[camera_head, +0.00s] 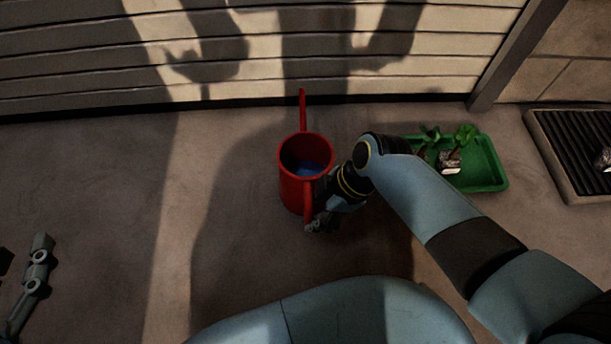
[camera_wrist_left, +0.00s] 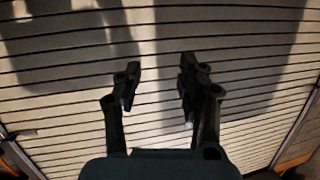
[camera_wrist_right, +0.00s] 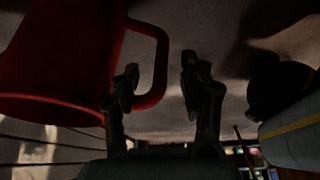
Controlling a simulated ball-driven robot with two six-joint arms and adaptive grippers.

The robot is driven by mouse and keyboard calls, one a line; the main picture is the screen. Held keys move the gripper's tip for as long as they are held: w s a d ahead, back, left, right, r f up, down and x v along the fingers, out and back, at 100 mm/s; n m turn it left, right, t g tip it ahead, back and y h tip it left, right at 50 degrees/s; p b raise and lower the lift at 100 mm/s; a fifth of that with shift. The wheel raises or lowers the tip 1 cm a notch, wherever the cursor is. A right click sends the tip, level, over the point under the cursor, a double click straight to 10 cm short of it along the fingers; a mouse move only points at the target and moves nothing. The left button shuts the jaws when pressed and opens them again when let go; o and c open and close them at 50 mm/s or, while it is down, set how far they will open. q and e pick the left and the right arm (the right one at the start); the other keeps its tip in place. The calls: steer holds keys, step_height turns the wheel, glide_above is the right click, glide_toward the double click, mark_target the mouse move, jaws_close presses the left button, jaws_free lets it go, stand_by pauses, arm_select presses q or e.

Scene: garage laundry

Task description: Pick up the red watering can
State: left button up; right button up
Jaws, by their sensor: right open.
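The red watering can (camera_head: 292,190) stands upright on the concrete floor, its spout pointing to the wall and its handle toward me. Something blue shows inside it. My right gripper (camera_head: 318,224) is open, low at the can's handle side. In the right wrist view the can (camera_wrist_right: 60,60) fills the upper left. Its handle (camera_wrist_right: 160,65) shows between the two open fingers of my right gripper (camera_wrist_right: 158,85); I cannot tell whether they touch it. My left gripper (camera_wrist_left: 157,82) is open and empty, facing the slatted wall; part of it shows at the head view's lower left.
A green tray (camera_head: 490,165) with small plants stands right of the can, partly behind my right arm. A dark ribbed grate (camera_head: 570,150) lies at the far right. The slatted wall (camera_head: 250,50) closes the back. The floor left of the can is clear.

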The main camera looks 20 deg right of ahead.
mark_target(308, 219)
steer(key=b+x, duration=0.4)
steer(key=shift+a+f, duration=0.2)
steer(key=shift+a, duration=0.05)
steer(key=c, duration=0.9)
arm_select(q)
steer(key=w+d+r+m+t+h, duration=0.1)
steer(key=r+t, duration=0.4)
steer(key=r, duration=0.7)
steer(key=w+d+r+m+t+h, duration=0.2)
steer(key=r+m+t+h, duration=0.2)
steer(key=r, duration=0.8)
steer(key=t+h, duration=0.2)
steer(key=shift+r+h, duration=0.25)
steer(key=shift+h, duration=0.05)
arm_select(e)
jaws_close()
steer(key=shift+w+r, duration=0.1)
steer(key=shift+w, duration=0.05)
